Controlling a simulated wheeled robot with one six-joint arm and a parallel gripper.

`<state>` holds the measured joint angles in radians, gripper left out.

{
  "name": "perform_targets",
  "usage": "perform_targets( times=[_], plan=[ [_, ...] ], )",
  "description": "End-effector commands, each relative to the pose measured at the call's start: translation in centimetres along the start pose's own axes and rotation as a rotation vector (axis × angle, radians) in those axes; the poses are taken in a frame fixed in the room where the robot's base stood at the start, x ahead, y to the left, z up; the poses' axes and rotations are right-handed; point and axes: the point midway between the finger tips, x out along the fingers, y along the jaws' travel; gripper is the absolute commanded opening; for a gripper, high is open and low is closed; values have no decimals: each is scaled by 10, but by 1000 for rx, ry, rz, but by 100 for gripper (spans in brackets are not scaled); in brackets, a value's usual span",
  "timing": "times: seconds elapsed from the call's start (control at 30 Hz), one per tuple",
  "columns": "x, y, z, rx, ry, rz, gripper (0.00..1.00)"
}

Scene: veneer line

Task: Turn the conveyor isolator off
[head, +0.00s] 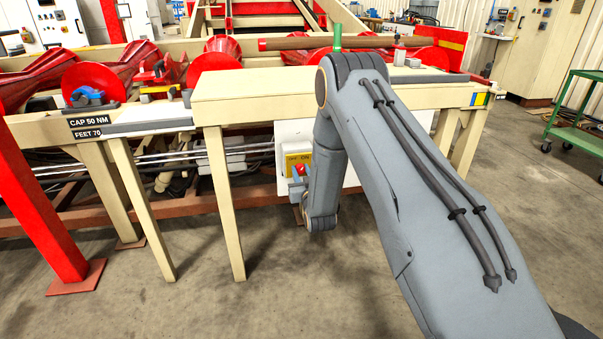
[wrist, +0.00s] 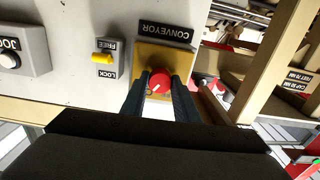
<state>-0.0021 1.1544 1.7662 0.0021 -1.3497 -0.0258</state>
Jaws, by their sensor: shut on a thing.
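The conveyor isolator is a round red knob (wrist: 159,81) on a yellow plate (wrist: 178,57), under an upside-down label reading CONVEYOR (wrist: 167,31) in the wrist view. A pale mark on the knob slants towards the lower left there. In the head view the yellow plate (head: 299,159) shows lettering that seems to include ON. My gripper (wrist: 159,85) is shut on the red knob, one dark finger on each side. In the head view my arm hides part of the box, and the fingers show only small beside the red knob.
A yellow FREE/LOCK switch (wrist: 103,58) and a grey JOG box (wrist: 20,55) sit beside the isolator on the pale panel (wrist: 70,90). A cream table (head: 260,84) overhangs the box, with a leg (head: 226,210) to its left. A green trolley (head: 580,125) stands at right.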

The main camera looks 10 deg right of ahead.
Motion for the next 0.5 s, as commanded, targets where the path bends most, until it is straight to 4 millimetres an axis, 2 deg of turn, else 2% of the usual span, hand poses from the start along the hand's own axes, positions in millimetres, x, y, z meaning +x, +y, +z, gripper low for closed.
perform_targets(
  times=[0.5],
  plan=[
    [0, -1, 0, -485, 0, 0, 5]
  ],
)
